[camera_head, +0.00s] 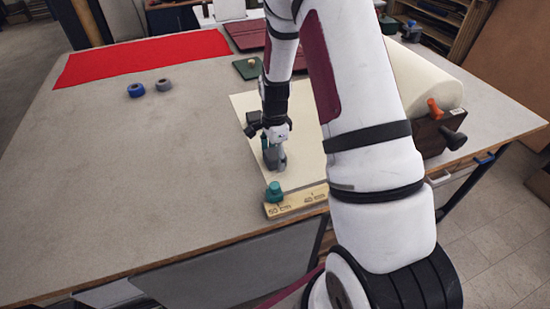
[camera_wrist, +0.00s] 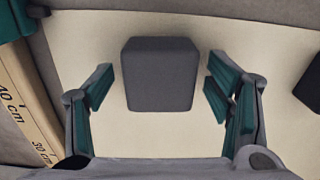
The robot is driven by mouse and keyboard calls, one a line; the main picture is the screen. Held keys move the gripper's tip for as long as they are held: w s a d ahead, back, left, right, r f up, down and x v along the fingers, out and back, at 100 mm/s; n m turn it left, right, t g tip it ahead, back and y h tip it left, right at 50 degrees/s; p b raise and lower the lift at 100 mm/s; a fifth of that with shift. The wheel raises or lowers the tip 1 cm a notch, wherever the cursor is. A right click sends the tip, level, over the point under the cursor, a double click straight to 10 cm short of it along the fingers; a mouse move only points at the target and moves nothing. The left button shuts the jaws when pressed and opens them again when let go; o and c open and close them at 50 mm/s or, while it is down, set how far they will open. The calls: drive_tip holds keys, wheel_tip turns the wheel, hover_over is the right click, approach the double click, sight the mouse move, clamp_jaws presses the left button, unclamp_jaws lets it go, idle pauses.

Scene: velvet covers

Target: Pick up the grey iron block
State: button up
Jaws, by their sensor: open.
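The grey iron block (camera_wrist: 160,75) is a dark grey cube with rounded edges. In the wrist view it sits on a cream sheet (camera_wrist: 160,138), between the two fingers of my gripper (camera_wrist: 162,92). The fingers have teal pads and are open, with a gap on each side of the block. In the head view my gripper (camera_head: 273,155) is low over the cream sheet near the table's front edge. There I cannot clearly tell the block from the fingers.
A wooden ruler bar (camera_head: 297,203) with a teal object (camera_head: 274,191) lies close in front. A dark object (camera_wrist: 312,86) shows at the wrist view's right edge. Blue (camera_head: 136,90) and grey (camera_head: 164,85) rings lie left; the left table is mostly clear.

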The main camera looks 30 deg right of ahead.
clamp_jaws()
drive_tip(key=shift+r, duration=0.1)
